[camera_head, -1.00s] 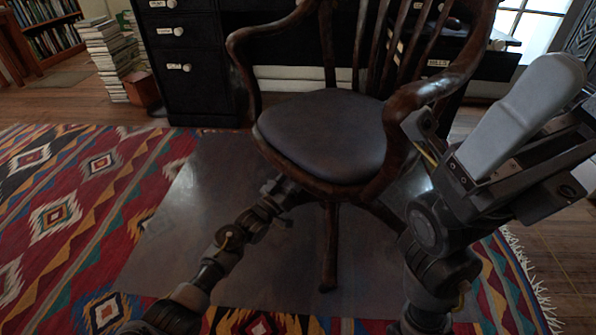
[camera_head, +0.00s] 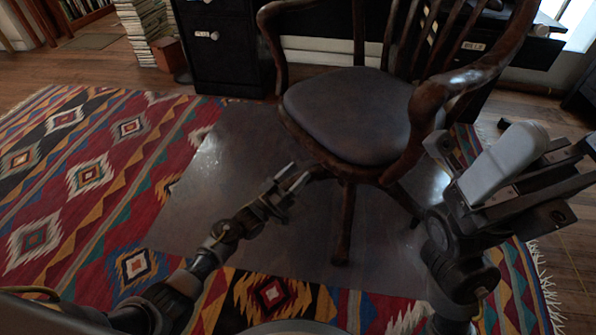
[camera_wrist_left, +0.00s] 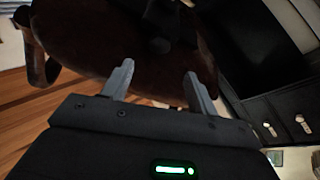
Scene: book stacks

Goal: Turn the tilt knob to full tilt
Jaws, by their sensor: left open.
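The wooden swivel chair (camera_head: 348,112) has a dark padded seat and stands on a clear floor mat. My left gripper (camera_head: 296,180) is open and empty, at the front left of the seat, near the height of its underside. In the left wrist view its two grey fingers (camera_wrist_left: 158,84) stand apart below the brown seat underside (camera_wrist_left: 90,40). A dark fitting (camera_wrist_left: 160,28) shows under the seat, beyond the fingertips; it may be the tilt knob, but it is too dark to tell. My right arm is folded at the right; its fingertips cannot be made out.
A black desk (camera_head: 222,68) with drawers stands behind the chair. A stack of books (camera_head: 150,35) and a brown box (camera_head: 168,55) are at the back left. The patterned rug (camera_head: 75,170) is clear at the left.

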